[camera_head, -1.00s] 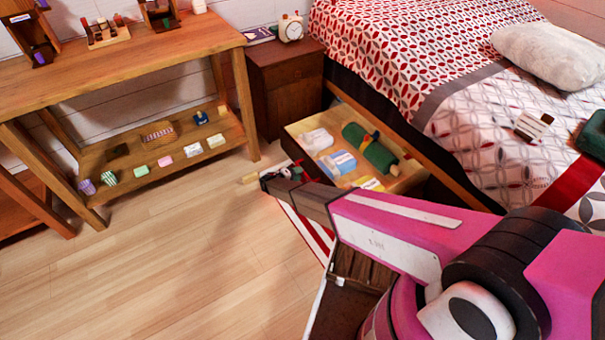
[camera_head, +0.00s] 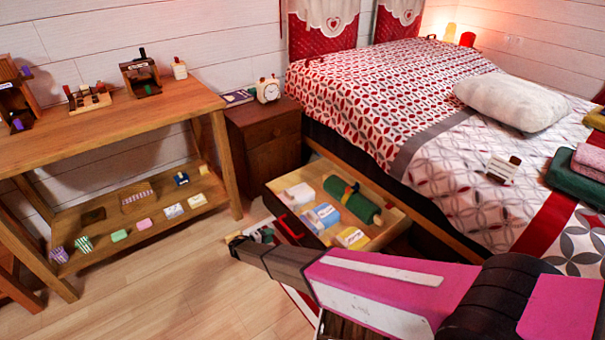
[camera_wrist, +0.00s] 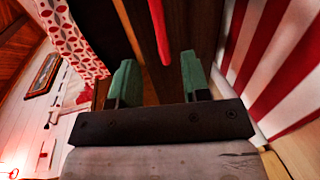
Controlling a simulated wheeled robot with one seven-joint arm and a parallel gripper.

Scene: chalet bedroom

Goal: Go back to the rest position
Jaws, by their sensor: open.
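My gripper (camera_wrist: 154,80) shows in the wrist view with its two green fingers apart and nothing between them. In the head view my pink arm reaches in from the lower right, and my gripper (camera_head: 250,236) is at its far end, small and partly hidden by the wrist. It is just left of the open drawer (camera_head: 385,232) under the bed, above a red-and-white striped cloth (camera_head: 292,298). The drawer holds a green roll (camera_head: 352,199), a blue-and-white pack (camera_head: 320,217) and other small packs.
A wooden table (camera_head: 105,135) with a lower shelf of several small items stands at the left. A nightstand (camera_head: 262,135) with an alarm clock (camera_head: 268,89) stands beside the bed (camera_head: 390,95). The wooden floor (camera_head: 170,290) in front of the table is clear.

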